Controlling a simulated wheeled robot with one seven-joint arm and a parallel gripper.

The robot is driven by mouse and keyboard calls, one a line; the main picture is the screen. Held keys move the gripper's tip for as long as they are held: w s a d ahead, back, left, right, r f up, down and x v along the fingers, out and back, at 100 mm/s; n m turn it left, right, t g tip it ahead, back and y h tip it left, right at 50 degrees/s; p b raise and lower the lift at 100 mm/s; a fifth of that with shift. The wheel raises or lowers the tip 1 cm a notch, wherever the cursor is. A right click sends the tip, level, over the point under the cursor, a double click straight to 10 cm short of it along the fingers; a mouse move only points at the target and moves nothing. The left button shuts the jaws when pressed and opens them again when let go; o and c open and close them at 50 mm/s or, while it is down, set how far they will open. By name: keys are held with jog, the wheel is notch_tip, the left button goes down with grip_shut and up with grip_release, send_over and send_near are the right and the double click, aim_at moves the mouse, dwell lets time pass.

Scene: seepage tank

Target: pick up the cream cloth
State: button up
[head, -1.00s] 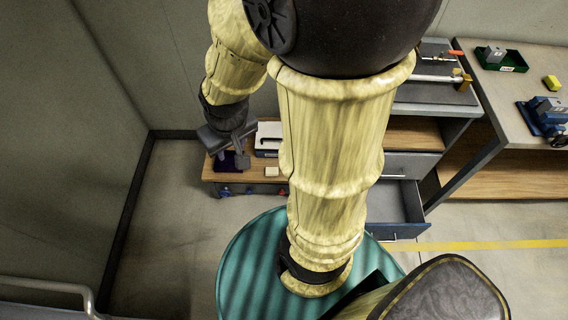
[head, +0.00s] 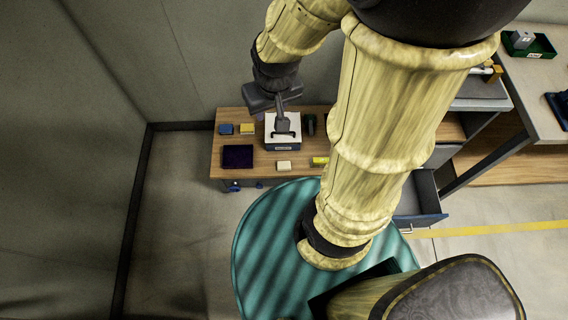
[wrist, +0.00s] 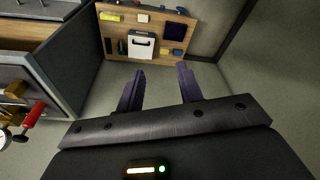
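A small cream piece (head: 284,165), which looks like the folded cream cloth, lies near the front edge of the low wooden table. It also shows in the wrist view (wrist: 144,18), small and far off. My gripper (wrist: 160,72) is open and empty, its two fingers well apart. The cloth is clear of my gripper.
The wooden table (head: 218,168) also holds a navy square (head: 238,156), a yellow block (head: 247,129), a blue block (head: 226,129), a dark green item (head: 311,124) and a yellow item (head: 320,161). An open drawer (head: 420,198) juts out to the right. A wall stands left.

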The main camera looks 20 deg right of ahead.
jog(key=shift+o, duration=0.4)
jog(key=shift+s+a, duration=0.1)
jog(key=shift+s, duration=0.15)
jog(key=o, duration=0.4)
jog(key=shift+s, duration=0.15)
jog(key=shift+c, duration=0.2)
jog(key=o, duration=0.7)
jog(key=b+x, duration=0.2)
jog(key=shift+d+f, duration=0.3)
jog(key=m+g+b, duration=0.3)
jog(key=m+b, duration=0.1)
jog(key=b, duration=3.6)
send_over(282, 164)
notch_tip(282, 164, down, 53)
jog(key=shift+s+r, duration=0.1)
jog(key=shift+r, duration=0.15)
notch_tip(282, 164, down, 12)
jog(key=b, duration=0.6)
jog(key=shift+f, duration=0.15)
